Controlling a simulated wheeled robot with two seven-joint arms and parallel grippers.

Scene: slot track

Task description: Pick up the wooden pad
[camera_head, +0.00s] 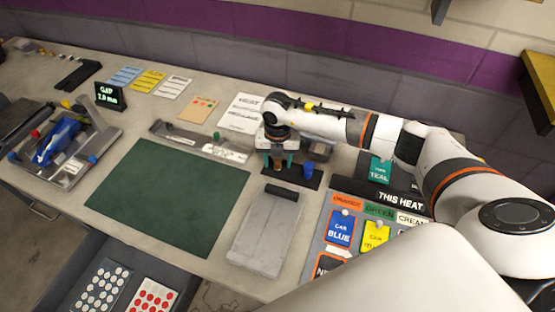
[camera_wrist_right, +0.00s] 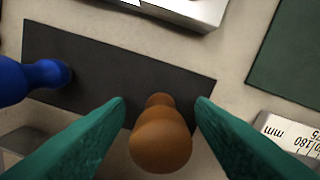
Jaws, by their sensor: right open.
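The wooden pad is a brown, rounded knob-shaped piece (camera_wrist_right: 160,140) standing on a dark mat (camera_wrist_right: 110,70). In the head view it shows only as a small brown spot (camera_head: 278,167) under my right gripper (camera_head: 278,160). My right gripper's teal fingers (camera_wrist_right: 160,104) are open, one on each side of the wooden piece. I cannot tell whether either finger touches it. A similar blue piece (camera_wrist_right: 35,75) stands on the same mat to the left in the wrist view; in the head view it is to the right (camera_head: 308,171). My left gripper is not in view.
A grey plate with a dark block (camera_head: 262,235) lies in front of the mat. A green cutting mat (camera_head: 170,195) lies to the left, and a metal ruler (camera_head: 200,143) behind it. A board of coloured car cards (camera_head: 325,232) is to the right.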

